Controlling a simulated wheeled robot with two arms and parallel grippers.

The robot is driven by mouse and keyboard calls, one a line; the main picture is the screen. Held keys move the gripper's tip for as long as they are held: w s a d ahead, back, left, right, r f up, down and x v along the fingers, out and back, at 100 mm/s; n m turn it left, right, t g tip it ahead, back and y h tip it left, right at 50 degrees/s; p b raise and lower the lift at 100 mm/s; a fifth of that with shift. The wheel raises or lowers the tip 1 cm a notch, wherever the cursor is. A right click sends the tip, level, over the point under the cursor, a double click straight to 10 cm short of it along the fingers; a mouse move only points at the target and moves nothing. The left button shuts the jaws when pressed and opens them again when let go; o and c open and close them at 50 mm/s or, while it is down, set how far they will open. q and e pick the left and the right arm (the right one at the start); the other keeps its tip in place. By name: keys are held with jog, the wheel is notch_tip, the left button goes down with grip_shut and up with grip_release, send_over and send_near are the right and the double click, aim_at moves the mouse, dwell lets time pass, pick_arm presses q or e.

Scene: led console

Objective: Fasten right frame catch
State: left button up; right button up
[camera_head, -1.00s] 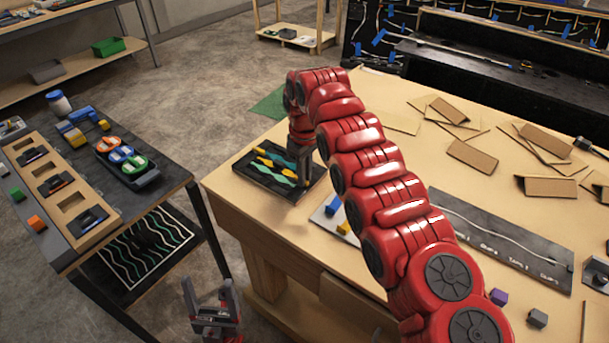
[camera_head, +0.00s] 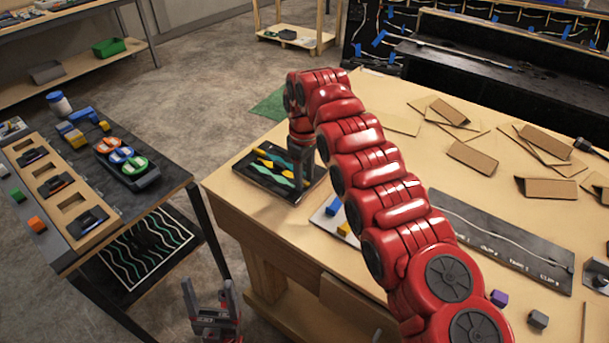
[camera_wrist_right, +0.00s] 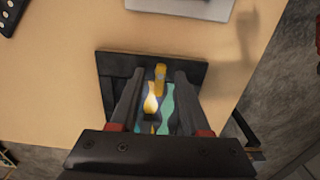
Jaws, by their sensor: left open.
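A dark frame panel (camera_head: 255,178) with yellow catch-like pieces (camera_head: 268,165) and wavy green strips lies on the near left corner of the large wooden table. My right gripper (camera_head: 297,190) points down over the panel's right part. In the right wrist view, its two fingers (camera_wrist_right: 158,78) are apart, with yellow pieces (camera_wrist_right: 151,104) and a green strip (camera_wrist_right: 168,100) seen between them. I cannot tell whether the fingers touch the panel. Which yellow piece is the right catch is unclear. My left gripper (camera_head: 212,308) is open and empty, low beside the table.
Blue and yellow blocks on a light plate (camera_head: 322,215) lie right of the panel, partly behind my arm. Cardboard pieces (camera_head: 472,157) and a grey strip board (camera_head: 500,240) lie farther right. A side table (camera_head: 178,180) with trays stands at left, across a floor gap.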

jog(key=shift+r, duration=0.45)
notch_tip(320, 180, up, 6)
jog(key=p, duration=0.3)
jog(key=shift+a+r, duration=0.1)
jog(key=shift+a, duration=0.05)
notch_tip(320, 180, up, 10)
jog(key=p, duration=1.1)
send_over(304, 182)
jog(key=shift+w+r, duration=0.1)
